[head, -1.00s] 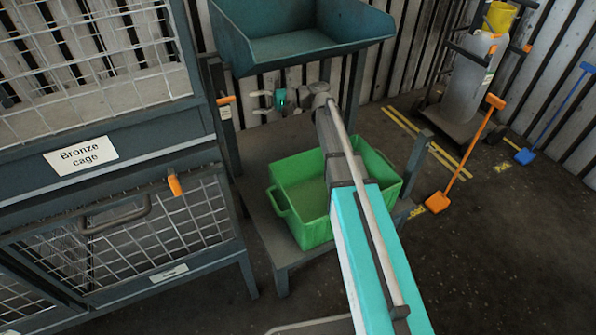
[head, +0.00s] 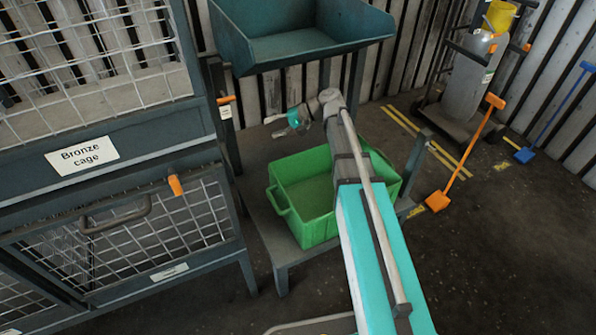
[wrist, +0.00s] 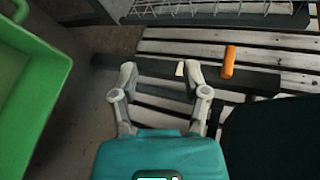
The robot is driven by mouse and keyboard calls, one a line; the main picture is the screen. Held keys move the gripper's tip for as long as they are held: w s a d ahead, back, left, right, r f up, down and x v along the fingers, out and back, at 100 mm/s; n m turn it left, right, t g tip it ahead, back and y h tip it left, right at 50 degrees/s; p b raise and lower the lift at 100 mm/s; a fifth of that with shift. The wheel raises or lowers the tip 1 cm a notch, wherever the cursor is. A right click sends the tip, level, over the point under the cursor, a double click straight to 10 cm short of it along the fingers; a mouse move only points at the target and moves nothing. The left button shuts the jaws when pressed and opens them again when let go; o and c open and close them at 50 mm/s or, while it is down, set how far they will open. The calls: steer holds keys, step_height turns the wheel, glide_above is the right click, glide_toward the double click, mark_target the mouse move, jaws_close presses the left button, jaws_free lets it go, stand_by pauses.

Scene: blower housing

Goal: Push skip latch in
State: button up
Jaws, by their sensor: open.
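The skip latch looks to be the orange handle (head: 226,100) on the dark post beside the blue-green skip (head: 300,45), above a small white tag. In the wrist view an orange handle (wrist: 229,62), apparently the same one, stands out from a dark bar, ahead and right of my fingers. My gripper (head: 275,127) is open and empty, below the skip and to the right of and lower than the handle, apart from it. In the wrist view my gripper (wrist: 160,75) shows two spread fingers overlapping the bar in the picture; contact cannot be told.
The bronze cage (head: 110,155) stands at left with its own orange latch (head: 175,185). A green bin (head: 280,205) sits on a low bench under my arm. At right are a gas cylinder (head: 480,72) and an orange shovel (head: 438,201). Open floor lies at lower right.

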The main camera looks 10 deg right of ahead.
steer(key=s+d+f+n+h, duration=0.1)
steer(key=s+d+f+h, duration=0.4)
steer(key=s+f+h, duration=0.3)
steer(key=shift+s+d+f+n+g+h+p, duration=0.2)
steer(key=shift+s+f+n+g+h+p, duration=0.25)
steer(key=shift+s, duration=1.05)
steer(key=s+d+h, duration=0.4)
steer(key=s+d, duration=0.1)
steer(key=s, duration=0.3)
step_height(320, 180, up, 36)
steer(key=p, duration=3.6)
steer(key=shift+f+n+p, duration=0.25)
steer(key=shift+n+p, duration=0.15)
steer(key=shift+n, duration=0.05)
